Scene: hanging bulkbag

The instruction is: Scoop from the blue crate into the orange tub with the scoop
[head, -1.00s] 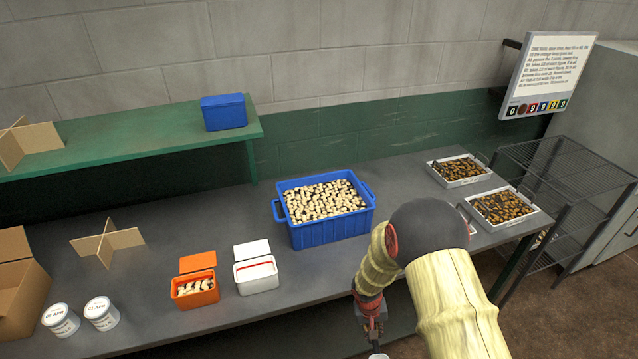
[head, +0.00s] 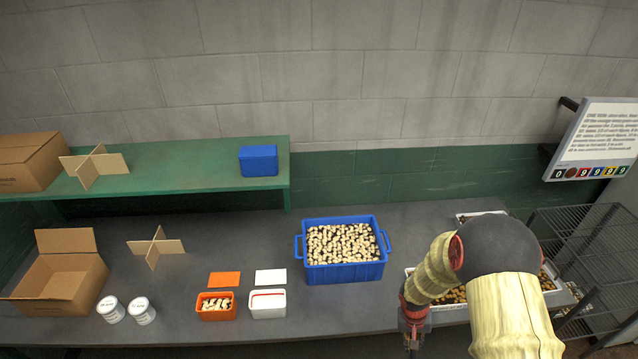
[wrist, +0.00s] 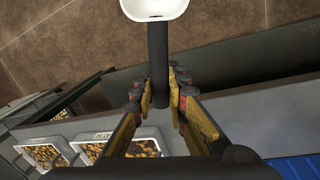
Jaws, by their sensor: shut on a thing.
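The blue crate (head: 345,273) stands on the grey bench, filled with pale peanut-like pieces. The orange tub (head: 216,314) stands to its left near the bench's front, with some pale pieces in it and its orange lid (head: 224,279) lying behind. My gripper (head: 414,325) is low at the bench's front edge, right of the crate. In the wrist view my gripper (wrist: 160,100) is shut on the dark handle of the scoop (wrist: 157,48). The scoop's white bowl is at the top of that view, over the brown floor, and looks empty. The head view cuts the scoop off.
A white tub (head: 267,309) stands right next to the orange tub. Two white-labelled pots (head: 141,311), a cardboard box (head: 62,285) and a cardboard divider (head: 154,247) are farther left. Trays of brown pieces (wrist: 45,156) lie at the right. A green shelf (head: 190,170) overhangs the back left.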

